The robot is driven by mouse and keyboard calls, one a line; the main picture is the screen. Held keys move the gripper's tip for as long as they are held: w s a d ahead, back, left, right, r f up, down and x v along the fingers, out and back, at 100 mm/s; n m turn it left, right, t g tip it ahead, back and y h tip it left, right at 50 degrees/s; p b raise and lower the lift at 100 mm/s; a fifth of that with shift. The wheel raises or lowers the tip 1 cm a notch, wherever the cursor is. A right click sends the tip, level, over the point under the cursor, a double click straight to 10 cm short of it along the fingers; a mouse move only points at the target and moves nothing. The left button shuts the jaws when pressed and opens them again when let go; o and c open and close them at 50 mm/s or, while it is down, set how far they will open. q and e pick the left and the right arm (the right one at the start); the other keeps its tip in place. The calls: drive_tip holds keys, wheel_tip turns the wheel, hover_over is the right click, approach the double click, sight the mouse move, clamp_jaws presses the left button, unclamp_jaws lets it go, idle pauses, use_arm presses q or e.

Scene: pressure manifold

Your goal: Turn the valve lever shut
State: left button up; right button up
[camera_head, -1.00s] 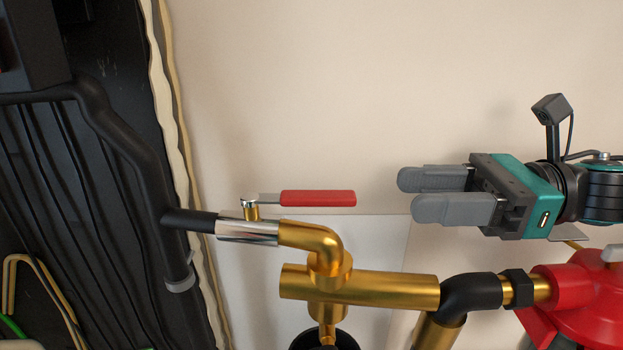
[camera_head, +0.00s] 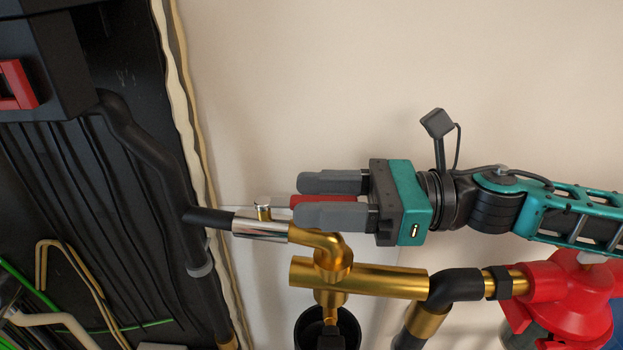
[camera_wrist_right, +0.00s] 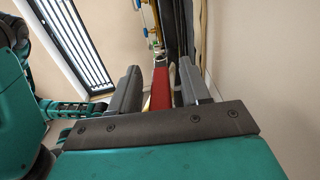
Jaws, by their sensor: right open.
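The valve lever has a red handle (camera_head: 322,200) and a metal stem at its left end, on top of a silver valve body (camera_head: 262,226). The handle points right, roughly in line with the valve body. My right gripper (camera_head: 332,199) is open, with one finger on each side of the red handle. In the right wrist view the red handle (camera_wrist_right: 161,88) lies between the two grey fingers, with a visible gap on at least the right side. Part of the handle is hidden behind the nearer finger in the head view. My left gripper is not in view.
Brass pipes (camera_head: 365,279) run just below the gripper to a black elbow and a red regulator (camera_head: 568,295). A black hose (camera_head: 150,150) and dark ribbed panel stand at left. The pale wall above is clear.

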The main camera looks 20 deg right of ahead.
drive_tip(key=shift+w+a, duration=0.15)
drive_tip(key=shift+a, duration=0.45)
drive_tip(key=shift+c, duration=0.3)
clamp_jaws()
